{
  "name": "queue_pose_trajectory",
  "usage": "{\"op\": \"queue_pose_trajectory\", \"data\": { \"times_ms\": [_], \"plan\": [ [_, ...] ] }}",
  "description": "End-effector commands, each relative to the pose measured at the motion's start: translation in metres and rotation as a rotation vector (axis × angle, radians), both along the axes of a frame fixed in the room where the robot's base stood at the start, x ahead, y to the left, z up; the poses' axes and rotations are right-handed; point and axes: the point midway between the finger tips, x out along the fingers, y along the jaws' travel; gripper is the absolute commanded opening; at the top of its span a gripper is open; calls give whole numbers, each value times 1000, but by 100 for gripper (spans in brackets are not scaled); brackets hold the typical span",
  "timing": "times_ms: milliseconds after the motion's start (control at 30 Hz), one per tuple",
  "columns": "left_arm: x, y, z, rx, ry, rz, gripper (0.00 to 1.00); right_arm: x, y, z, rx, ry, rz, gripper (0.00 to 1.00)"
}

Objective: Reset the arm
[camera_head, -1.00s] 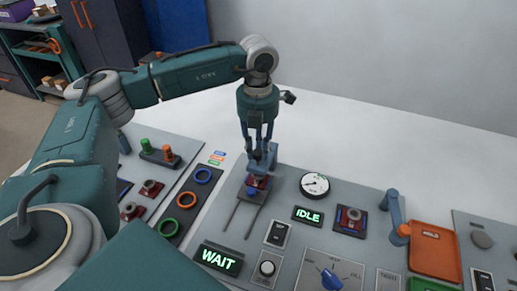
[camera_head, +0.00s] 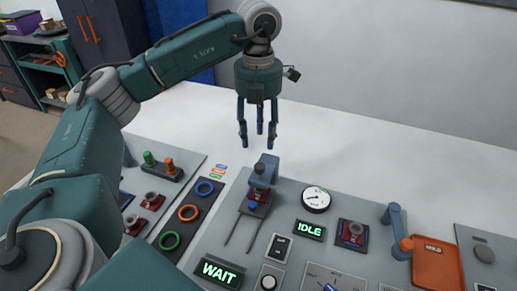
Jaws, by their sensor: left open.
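My left arm comes in from the left and reaches over the control panel. My left gripper (camera_head: 258,137) points down with its fingers apart and empty. It hangs above a blue-grey bracket (camera_head: 265,168) at the panel's back edge, with a gap between them. A small red and dark fixture with a blue knob (camera_head: 254,205) sits just in front of the bracket, with two dark slots running forward from it. My right gripper is not in view.
The grey panel (camera_head: 232,236) carries lit WAIT (camera_head: 219,271) and IDLE (camera_head: 309,230) displays, a round gauge (camera_head: 316,199) and coloured rings (camera_head: 188,212). A blue lever (camera_head: 394,222) stands up beside an orange tray (camera_head: 434,262). The white surface behind (camera_head: 350,150) is clear.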

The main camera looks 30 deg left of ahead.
Motion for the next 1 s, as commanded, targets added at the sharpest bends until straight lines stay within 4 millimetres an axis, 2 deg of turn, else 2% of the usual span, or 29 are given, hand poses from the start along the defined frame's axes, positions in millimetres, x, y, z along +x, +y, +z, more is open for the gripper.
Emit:
{"op": "queue_pose_trajectory", "data": {
  "times_ms": [100,200,767,867,1000],
  "plan": [
    [0,0,15,0,-1,1,43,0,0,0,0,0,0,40],
    [-1,0,20,0,0,1,43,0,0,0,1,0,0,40],
    [-1,0,22,0,1,1,43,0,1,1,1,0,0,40],
    [-1,0,32,0,0,1,43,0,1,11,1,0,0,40],
    [-1,0,60,0,0,1,43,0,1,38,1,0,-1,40]
  ]
}}
